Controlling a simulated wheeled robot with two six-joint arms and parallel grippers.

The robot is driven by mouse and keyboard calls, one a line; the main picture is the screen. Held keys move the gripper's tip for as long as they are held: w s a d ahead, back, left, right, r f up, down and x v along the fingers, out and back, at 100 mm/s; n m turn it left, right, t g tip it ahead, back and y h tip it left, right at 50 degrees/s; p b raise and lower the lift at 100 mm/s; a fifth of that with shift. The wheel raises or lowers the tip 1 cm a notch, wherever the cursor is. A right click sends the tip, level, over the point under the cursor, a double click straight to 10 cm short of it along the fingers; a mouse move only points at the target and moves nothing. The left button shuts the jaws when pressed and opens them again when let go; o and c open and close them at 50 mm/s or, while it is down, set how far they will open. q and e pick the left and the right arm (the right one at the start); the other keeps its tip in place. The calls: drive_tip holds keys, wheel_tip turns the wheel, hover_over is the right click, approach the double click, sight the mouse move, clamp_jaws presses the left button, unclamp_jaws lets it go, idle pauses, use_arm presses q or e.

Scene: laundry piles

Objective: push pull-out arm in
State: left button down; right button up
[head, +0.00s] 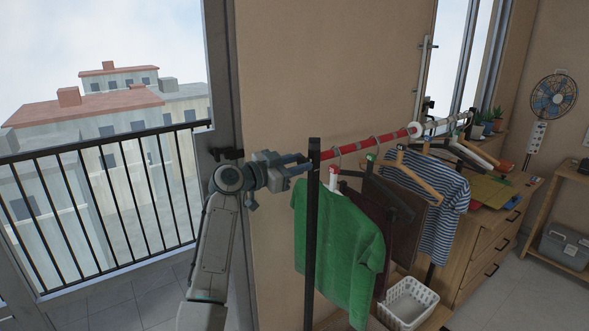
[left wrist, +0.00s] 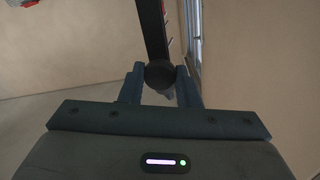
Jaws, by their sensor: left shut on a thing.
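The pull-out arm (head: 365,141) is a red rod that runs from a white collar (head: 415,130) on the garment rail to a black upright post (head: 313,220) at its near end. It stands well out from the collar. My left gripper (head: 301,164) is at this near end, in front of the tan wall. In the left wrist view its two blue-grey fingers (left wrist: 160,82) are shut around a dark round end piece (left wrist: 160,73) at the black post (left wrist: 153,30). The fingers partly hide this end piece in the head view. My right gripper is not in view.
A green shirt (head: 340,245), dark garments and a striped shirt (head: 440,190) hang under the rail. A white basket (head: 407,303) stands below. A wooden drawer unit (head: 487,255) is at the right. A balcony railing (head: 110,200) is at the left.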

use_arm(q)
drive_tip(key=c, duration=1.1)
unclamp_jaws()
drive_tip(key=shift+d, duration=0.1)
drive_tip(key=shift+o, duration=0.2)
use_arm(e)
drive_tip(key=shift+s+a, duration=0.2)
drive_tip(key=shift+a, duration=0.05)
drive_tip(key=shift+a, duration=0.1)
use_arm(q)
drive_tip(key=shift+s+a+f, duration=0.1)
drive_tip(key=shift+a, duration=0.15)
drive_tip(key=b+v, duration=0.5)
drive_tip(key=v, duration=0.5)
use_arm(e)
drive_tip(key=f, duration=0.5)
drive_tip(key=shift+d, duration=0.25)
